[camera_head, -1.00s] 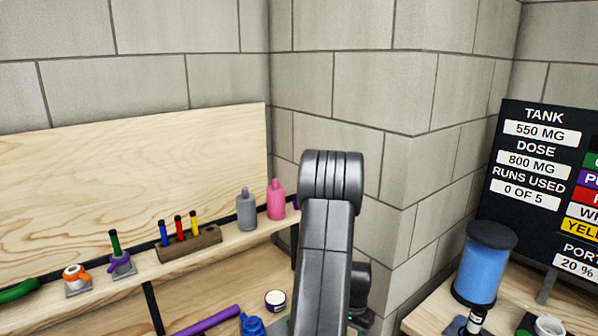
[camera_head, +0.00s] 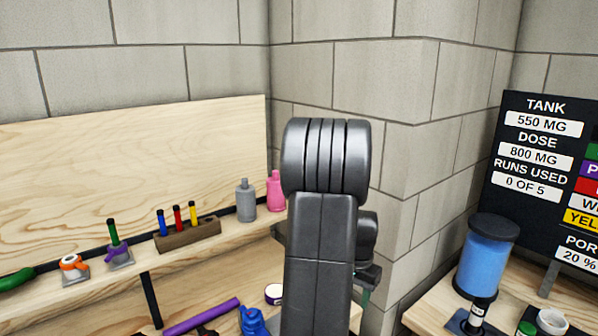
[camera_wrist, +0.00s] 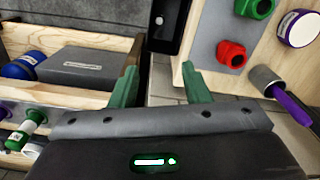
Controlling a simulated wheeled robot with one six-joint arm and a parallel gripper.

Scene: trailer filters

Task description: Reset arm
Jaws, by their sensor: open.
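My arm stands upright in the middle of the head view, its dark grey links in front of the wall corner. My gripper (camera_wrist: 160,88) shows in the wrist view with its two green fingers spread apart. Nothing is between the fingers. Beyond them lie floor tiles and a wooden edge.
A shelf holds a wooden rack (camera_head: 188,235) of coloured tubes, a grey bottle (camera_head: 246,200) and a pink bottle (camera_head: 275,191). A blue tank (camera_head: 486,260) stands at right by a dark sign (camera_head: 533,145). The wrist view shows a wooden crate (camera_wrist: 90,45) and red fitting (camera_wrist: 231,54).

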